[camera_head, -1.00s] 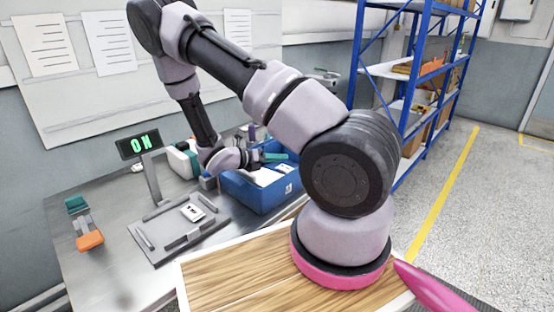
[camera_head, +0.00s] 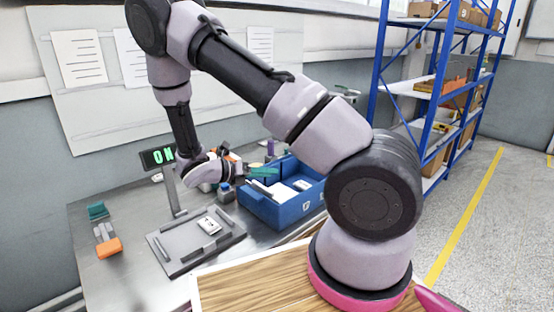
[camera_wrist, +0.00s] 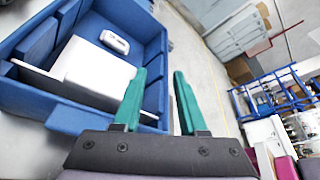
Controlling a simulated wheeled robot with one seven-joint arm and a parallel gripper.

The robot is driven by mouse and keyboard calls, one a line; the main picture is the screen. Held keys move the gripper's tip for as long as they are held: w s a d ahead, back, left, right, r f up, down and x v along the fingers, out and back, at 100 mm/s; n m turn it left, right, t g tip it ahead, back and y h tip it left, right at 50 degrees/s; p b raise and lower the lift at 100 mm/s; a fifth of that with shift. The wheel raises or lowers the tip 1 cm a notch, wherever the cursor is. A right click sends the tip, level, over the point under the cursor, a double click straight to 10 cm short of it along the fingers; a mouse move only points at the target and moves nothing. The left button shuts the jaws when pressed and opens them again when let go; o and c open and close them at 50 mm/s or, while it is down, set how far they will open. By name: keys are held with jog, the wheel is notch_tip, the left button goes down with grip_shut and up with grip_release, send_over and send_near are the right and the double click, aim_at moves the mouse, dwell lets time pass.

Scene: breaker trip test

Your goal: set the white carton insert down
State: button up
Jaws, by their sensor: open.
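The white carton insert (camera_wrist: 92,72) lies inside the blue bin (camera_wrist: 105,13), with a long white edge along the near side in the wrist view. In the head view the insert (camera_head: 283,191) shows as white surfaces within the bin (camera_head: 287,213). My gripper (camera_wrist: 157,88) has two green fingers standing apart with nothing between them. In the wrist view they are beside the bin's right end, apart from the insert as far as I can see. In the head view my gripper (camera_head: 263,171) is at the bin's back left side; the fingertips are small there.
A small white device (camera_wrist: 114,41) lies in the bin beyond the insert. A grey fixture plate (camera_head: 180,255) with a white breaker (camera_head: 209,225) is left of the bin. A display (camera_head: 157,157) reads ON. An orange block (camera_head: 108,247) sits farther left. Blue shelving (camera_head: 440,95) stands right.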

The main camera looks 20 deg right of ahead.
jog(key=s+r+m+t+y, duration=0.2)
jog(key=s+r+m+y, duration=0.3)
jog(key=r+m, duration=0.5)
jog(key=s+a+r+m+t+y, duration=0.1)
jog(key=s+r+m+y, duration=0.5)
jog(key=r+m, duration=0.4)
jog(key=s+a+r+m+t+y, duration=0.1)
jog(key=s+r+m+y, duration=0.4)
jog(key=r+m, duration=0.6)
notch_tip(320, 180, up, 4)
jog(key=shift+s+f+t+y, duration=0.15)
jog(key=shift+s+t+y, duration=0.15)
jog(key=shift+s+t, duration=0.7)
jog(key=shift+s, duration=0.2)
